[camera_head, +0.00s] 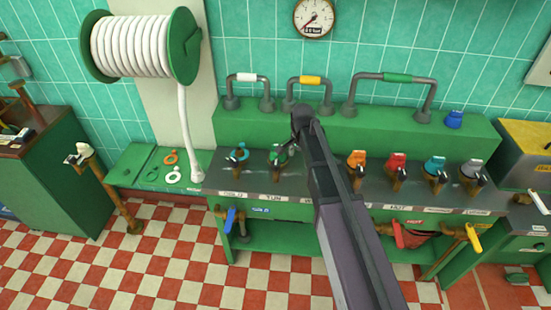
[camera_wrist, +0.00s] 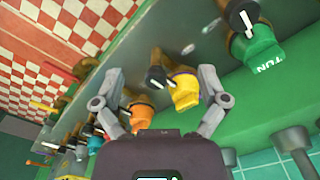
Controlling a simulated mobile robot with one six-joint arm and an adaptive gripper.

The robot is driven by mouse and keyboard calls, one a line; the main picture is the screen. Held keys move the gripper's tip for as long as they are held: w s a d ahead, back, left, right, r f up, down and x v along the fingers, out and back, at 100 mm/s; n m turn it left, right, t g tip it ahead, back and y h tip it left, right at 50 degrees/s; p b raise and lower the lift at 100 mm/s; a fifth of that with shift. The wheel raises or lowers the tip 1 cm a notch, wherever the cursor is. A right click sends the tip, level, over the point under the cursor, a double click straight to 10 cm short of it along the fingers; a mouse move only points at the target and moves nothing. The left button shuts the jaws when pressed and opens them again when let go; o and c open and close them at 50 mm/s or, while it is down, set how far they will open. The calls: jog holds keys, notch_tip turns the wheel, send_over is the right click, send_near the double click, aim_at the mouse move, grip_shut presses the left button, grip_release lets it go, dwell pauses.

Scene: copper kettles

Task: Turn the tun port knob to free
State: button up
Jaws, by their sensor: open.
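The green tun port (camera_head: 274,153) stands in a row of coloured ports on the grey counter, above a TUN label. In the wrist view the green port (camera_wrist: 262,52), lettered TUN, is at the upper right. Its black knob (camera_wrist: 238,14) with a white line shows at the top edge. My gripper (camera_wrist: 160,73) is open and empty. Its fingers stand either side of the yellow port (camera_wrist: 184,90) in that view, and the tun knob lies outside them, to the right. In the head view my arm end hangs above the row, just right of the tun port; the fingers are hard to make out.
My arm hides part of the row. Pipe handles (camera_head: 311,81) rise from the green ledge behind. Checkered floor is free in front.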

aim_at(276, 163)
jog(key=w+a+r+m+p, duration=0.2)
jog(key=w+a+r+m, duration=0.1)
jog(key=w+a, duration=0.4)
jog(key=shift+a+r+m, duration=0.15)
jog(key=shift+a+m, duration=0.35)
jog(key=shift+a, duration=0.4)
notch_tip(276, 163, down, 14)
jog(key=b, duration=1.3)
jog(key=shift+r, duration=0.1)
